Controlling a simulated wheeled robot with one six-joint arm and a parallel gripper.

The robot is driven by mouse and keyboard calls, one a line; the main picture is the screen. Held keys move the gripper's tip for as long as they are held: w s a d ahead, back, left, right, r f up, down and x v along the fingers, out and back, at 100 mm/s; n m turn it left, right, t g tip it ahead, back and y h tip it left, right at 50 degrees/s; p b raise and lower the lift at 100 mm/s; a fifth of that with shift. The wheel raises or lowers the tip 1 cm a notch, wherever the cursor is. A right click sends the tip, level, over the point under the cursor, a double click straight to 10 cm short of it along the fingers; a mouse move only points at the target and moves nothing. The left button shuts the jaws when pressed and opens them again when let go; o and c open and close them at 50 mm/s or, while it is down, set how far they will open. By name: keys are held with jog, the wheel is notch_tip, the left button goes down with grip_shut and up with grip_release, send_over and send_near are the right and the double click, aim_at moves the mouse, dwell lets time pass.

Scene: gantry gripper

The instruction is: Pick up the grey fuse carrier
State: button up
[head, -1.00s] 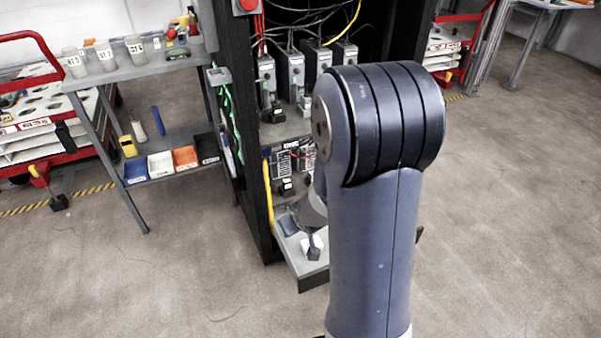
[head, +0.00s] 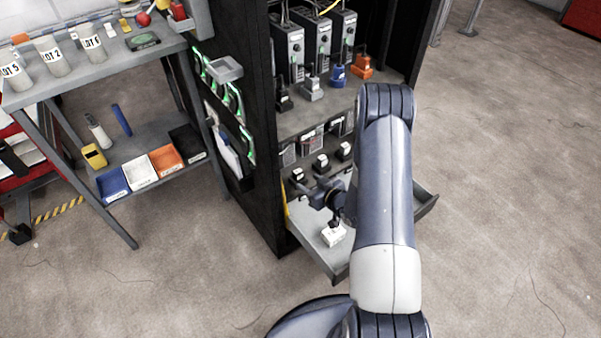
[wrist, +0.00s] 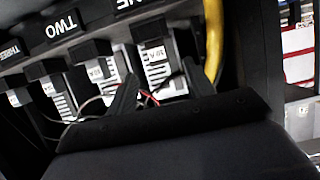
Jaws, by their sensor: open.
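The grey fuse carrier (head: 312,90) appears to be the small grey block on the upper shelf of the black cabinet, in front of the grey modules in the head view. It stands in a row between a black block (head: 283,102) and a blue block (head: 338,75). My gripper (wrist: 158,62) is open, with its two dark fingers apart and nothing seen between them. In the head view my arm's end is low in front of the cabinet, below and apart from the grey carrier, and partly hidden. I cannot make out the carrier in the wrist view.
An orange block (head: 361,68) stands beyond the blue one. A pulled-out drawer (head: 313,247) holds a white block (head: 333,235). Labelled black switches (head: 321,163) sit on the lower shelf. A grey bench (head: 95,72) stands left.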

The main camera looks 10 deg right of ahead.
aim_at(295, 172)
jog(key=x, duration=0.4)
jog(key=shift+w+f+b, duration=0.1)
jog(key=shift+b, duration=0.25)
jog(key=shift+r+b+x, duration=0.2)
jog(key=shift+b+x, duration=0.45)
jog(key=shift+x, duration=2.3)
jog(key=shift+w+d, duration=0.15)
jog(key=shift+c, duration=0.2)
grip_shut()
notch_tip(295, 172, up, 10)
jog(key=p, duration=0.2)
jog(key=shift+p, duration=0.3)
